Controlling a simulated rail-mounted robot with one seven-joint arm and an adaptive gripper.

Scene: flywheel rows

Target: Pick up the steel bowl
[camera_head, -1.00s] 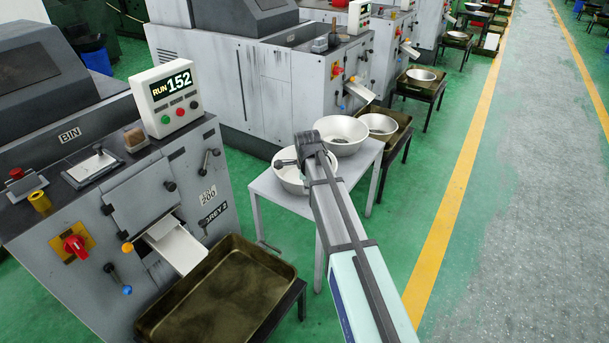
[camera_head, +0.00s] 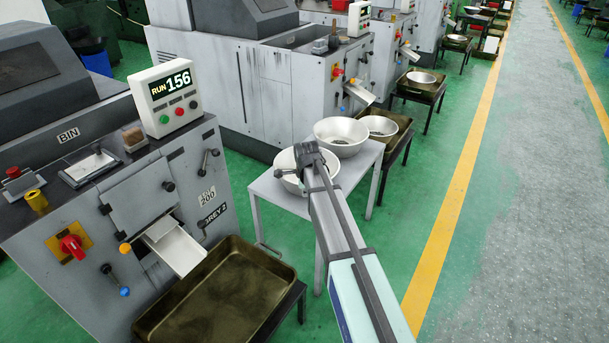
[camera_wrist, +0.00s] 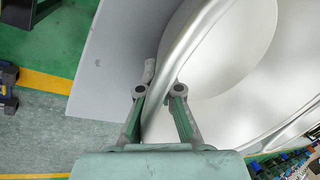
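A steel bowl (camera_head: 287,158) stands on the small grey table (camera_head: 266,190) beside the machine, at the end nearest me. In the wrist view the bowl's wall and rim (camera_wrist: 178,58) fill the right half. My gripper (camera_wrist: 158,90) is at the bowl's near rim, with one finger outside and one inside. A gap shows between the fingers and the rim, so it looks open around the rim. In the head view my gripper (camera_head: 296,170) and arm cover part of the bowl.
A second bowl (camera_head: 341,129) with dark parts in it stands just behind on the same table. A third bowl (camera_head: 379,125) stands beyond it. A brown tray (camera_head: 270,262) lies at the front left below the machine's chute (camera_head: 176,248). The floor right of the table is clear.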

